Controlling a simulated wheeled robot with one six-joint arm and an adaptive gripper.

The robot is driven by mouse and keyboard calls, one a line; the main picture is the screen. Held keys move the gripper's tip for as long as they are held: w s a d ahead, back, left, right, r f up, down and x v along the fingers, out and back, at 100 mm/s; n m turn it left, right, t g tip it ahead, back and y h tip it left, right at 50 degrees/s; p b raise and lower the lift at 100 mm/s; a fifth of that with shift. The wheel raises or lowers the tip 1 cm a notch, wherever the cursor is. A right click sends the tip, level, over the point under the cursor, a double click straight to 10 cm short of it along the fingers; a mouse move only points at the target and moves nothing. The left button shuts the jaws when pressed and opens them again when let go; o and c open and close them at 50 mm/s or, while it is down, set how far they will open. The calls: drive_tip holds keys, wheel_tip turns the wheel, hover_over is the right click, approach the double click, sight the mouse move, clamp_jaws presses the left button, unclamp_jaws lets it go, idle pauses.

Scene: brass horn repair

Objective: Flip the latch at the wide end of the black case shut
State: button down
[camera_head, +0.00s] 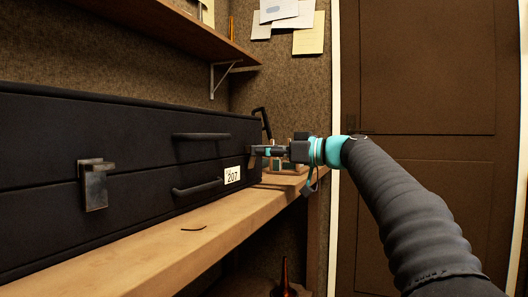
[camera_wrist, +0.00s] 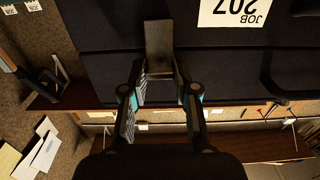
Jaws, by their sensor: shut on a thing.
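The long black case (camera_head: 60,135) lies along the wooden bench, its front facing me, with a "JOB 207" tag (camera_head: 232,175) near its right end. A dull metal latch (camera_wrist: 158,42) sits on the case front by the tag, partly hidden by my gripper in the head view. My gripper (camera_head: 264,151) reaches it from the right. In the wrist view my gripper (camera_wrist: 160,88) has the latch between its fingers and is shut on it. A second latch (camera_head: 95,186) hangs over the seam at the left. I cannot tell which end is wider.
Two dark handles (camera_head: 200,136) stick out from the case front between the latches. The wooden bench (camera_head: 170,245) has a narrow bare strip in front of the case, with a small dark bent piece (camera_head: 194,229) on it. A shelf (camera_head: 165,30) hangs above. A brown door (camera_head: 430,90) stands right.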

drive_tip(key=shift+w+a+r+g+h+p, duration=0.15)
drive_tip(key=shift+r+h+p, duration=0.2)
drive_tip(key=shift+p, duration=0.6)
drive_tip(key=shift+s+a+r+g+h+p, duration=0.15)
drive_tip(key=shift+r+h+p, duration=0.2)
drive_tip(key=shift+p, duration=0.55)
drive_tip(key=shift+w+a+h+p, duration=0.2)
drive_tip(key=shift+h+p, duration=0.4)
drive_tip(key=shift+p, duration=0.55)
drive_tip(key=shift+a+f+g+h+p, duration=0.15)
drive_tip(key=shift+g+h+p, duration=0.15)
drive_tip(key=shift+p, duration=0.25)
drive_tip(key=c, duration=0.9)
unclamp_jaws()
drive_tip(key=shift+f, duration=0.1)
drive_tip(key=v, duration=1.2)
